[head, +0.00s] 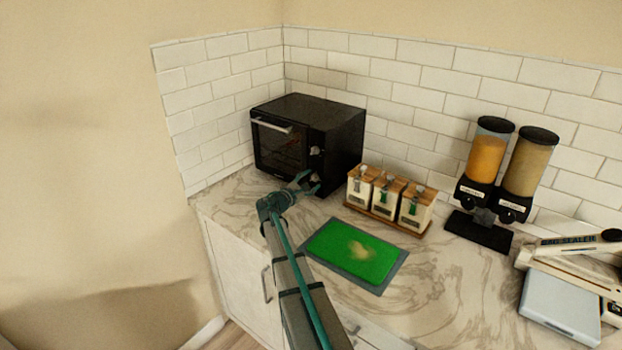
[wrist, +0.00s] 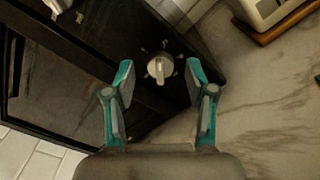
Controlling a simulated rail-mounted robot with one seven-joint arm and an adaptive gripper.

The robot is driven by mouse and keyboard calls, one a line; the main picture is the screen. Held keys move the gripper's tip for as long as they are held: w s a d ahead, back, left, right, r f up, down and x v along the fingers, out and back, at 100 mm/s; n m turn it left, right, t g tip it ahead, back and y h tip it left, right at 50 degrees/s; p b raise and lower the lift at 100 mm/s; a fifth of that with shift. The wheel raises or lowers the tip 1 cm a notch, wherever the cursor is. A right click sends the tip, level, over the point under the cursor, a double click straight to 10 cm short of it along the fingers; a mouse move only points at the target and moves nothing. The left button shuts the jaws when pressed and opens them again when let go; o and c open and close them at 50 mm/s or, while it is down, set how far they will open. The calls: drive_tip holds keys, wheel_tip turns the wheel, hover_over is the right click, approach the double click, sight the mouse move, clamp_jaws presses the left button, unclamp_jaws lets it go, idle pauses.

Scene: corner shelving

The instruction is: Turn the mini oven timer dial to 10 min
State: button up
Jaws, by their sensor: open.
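The black mini oven (head: 338,135) stands on the counter in the corner, its front facing my arm. In the wrist view its dark front panel (wrist: 130,30) fills the upper left. A light grey dial (wrist: 159,69) with small marks around it lies between and just beyond my fingertips. The marks are too small to read. A second knob (wrist: 57,5) shows at the top left edge. My gripper (wrist: 158,82) is open, with one finger on each side of the dial and no visible grip on it. In the head view my gripper (head: 308,182) is at the oven's lower right front.
A wooden rack with several canisters (head: 388,199) stands close to the right of the oven. A green cutting board (head: 352,252) lies in front. Two dispensers (head: 505,165) and a sealer (head: 575,250) are farther right. A tiled wall (head: 420,75) is behind.

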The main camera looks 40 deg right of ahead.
drive_tip(key=shift+w+d, duration=0.1)
drive_tip(key=shift+d, duration=0.25)
drive_tip(key=shift+c, duration=0.3)
clamp_jaws()
drive_tip(key=b, duration=0.3)
drive_tip(key=shift+f+m, duration=0.35)
drive_tip(key=shift+m, duration=0.05)
drive_tip(key=shift+m+b, duration=0.5)
drive_tip(key=shift+b, duration=0.7)
drive_tip(key=shift+r+m+b, duration=0.25)
drive_tip(key=shift+m+b, duration=0.25)
drive_tip(key=shift+b, duration=0.25)
drive_tip(key=shift+r, duration=0.1)
